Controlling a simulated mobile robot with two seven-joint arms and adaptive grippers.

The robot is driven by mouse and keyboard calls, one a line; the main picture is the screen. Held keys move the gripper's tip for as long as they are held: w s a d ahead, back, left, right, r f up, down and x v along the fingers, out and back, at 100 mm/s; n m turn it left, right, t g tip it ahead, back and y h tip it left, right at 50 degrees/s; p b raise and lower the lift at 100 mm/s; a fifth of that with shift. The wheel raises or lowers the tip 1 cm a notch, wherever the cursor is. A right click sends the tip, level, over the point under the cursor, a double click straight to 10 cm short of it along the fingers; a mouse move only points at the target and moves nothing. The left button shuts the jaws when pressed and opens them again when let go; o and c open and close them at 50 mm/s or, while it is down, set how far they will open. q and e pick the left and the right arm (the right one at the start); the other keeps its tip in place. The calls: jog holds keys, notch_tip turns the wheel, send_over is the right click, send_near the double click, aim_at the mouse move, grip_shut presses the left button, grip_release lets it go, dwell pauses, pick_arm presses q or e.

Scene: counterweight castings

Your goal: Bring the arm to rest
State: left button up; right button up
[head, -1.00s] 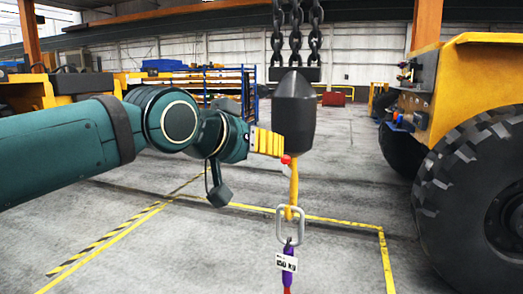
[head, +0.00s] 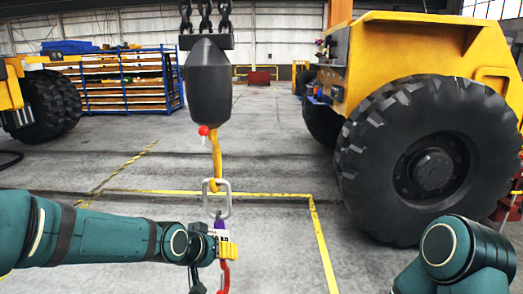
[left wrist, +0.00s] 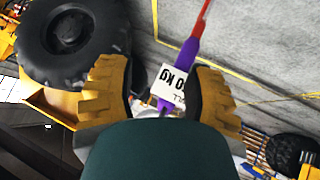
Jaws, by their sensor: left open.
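My left arm comes in from the left, low in the head view. Its gripper (head: 228,250), with yellow fingers, is beside the purple strap (head: 221,222), which partly hides behind it. In the left wrist view the left gripper (left wrist: 158,72) is open. The purple strap (left wrist: 180,62) with a white weight label (left wrist: 168,82) shows between its fingers; whether they touch it I cannot tell. My right arm (head: 455,255) shows at the bottom right; its gripper is out of frame.
A dark hook block (head: 208,85) hangs on chains, with a yellow hook (head: 216,165) and a metal link (head: 216,199) above the strap. A yellow vehicle (head: 400,60) with a big tyre (head: 430,165) stands at the right. Blue racks (head: 125,80) stand behind. The middle floor is open.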

pick_arm(q)
jog(key=s+f+n+g+b, duration=0.1)
jog(key=s+f, duration=0.2)
jog(key=f, duration=0.6)
jog(key=s+f+g, duration=0.2)
jog(key=s+f, duration=0.1)
jog(key=f, duration=0.7)
jog(key=s+f+n+g+b, duration=0.1)
jog(key=s+f+g, duration=0.1)
jog(key=s+f, duration=1.2)
jog(key=shift+d+f+n+g, duration=0.25)
jog(key=shift+f+n+g, duration=0.05)
jog(key=shift+f, duration=0.1)
